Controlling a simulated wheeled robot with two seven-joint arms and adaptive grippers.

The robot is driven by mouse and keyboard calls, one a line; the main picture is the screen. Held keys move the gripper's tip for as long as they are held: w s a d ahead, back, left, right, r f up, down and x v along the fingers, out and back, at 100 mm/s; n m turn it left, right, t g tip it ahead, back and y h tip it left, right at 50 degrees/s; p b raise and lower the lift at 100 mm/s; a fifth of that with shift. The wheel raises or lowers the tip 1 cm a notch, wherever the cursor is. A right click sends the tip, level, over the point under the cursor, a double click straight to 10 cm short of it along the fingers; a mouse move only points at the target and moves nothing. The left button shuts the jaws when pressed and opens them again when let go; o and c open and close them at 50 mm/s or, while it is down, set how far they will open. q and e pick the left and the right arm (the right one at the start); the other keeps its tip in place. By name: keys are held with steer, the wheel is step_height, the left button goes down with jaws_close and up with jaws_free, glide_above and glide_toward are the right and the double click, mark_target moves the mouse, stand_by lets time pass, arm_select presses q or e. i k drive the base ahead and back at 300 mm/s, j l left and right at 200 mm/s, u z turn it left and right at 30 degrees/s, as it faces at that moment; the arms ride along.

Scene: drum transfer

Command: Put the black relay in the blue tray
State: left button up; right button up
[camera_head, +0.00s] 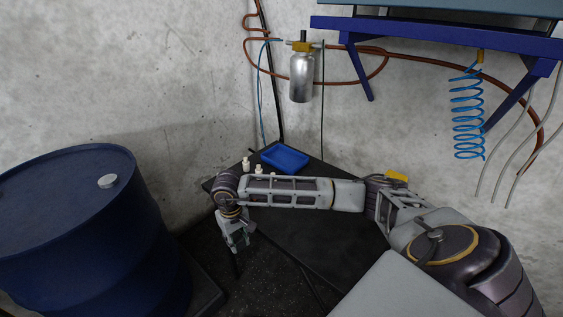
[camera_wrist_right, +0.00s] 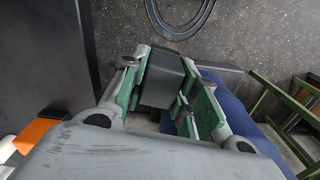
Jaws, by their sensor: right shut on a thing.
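My right gripper (camera_head: 238,243) hangs past the left edge of the black table, between the table and the blue drum. In the right wrist view its green-padded fingers are shut on the black relay (camera_wrist_right: 167,78), a dark box held between them. In the head view I cannot make out the relay clearly at the gripper. The blue tray (camera_head: 285,156) lies on the far part of the table, behind my right forearm, and looks empty. My left gripper is not in view.
The large blue drum (camera_head: 85,225) stands at the left. Small white bottles (camera_head: 246,164) stand left of the tray. A yellow object (camera_head: 397,176) shows behind my right arm. A silver canister (camera_head: 302,78) and a blue shelf (camera_head: 440,36) are on the wall above.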

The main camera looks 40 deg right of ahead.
mark_target(290, 168)
steer(key=k+l+u, duration=0.4)
steer(key=l, duration=0.2)
steer(key=k+l+u, duration=0.85)
steer(key=k, duration=0.25)
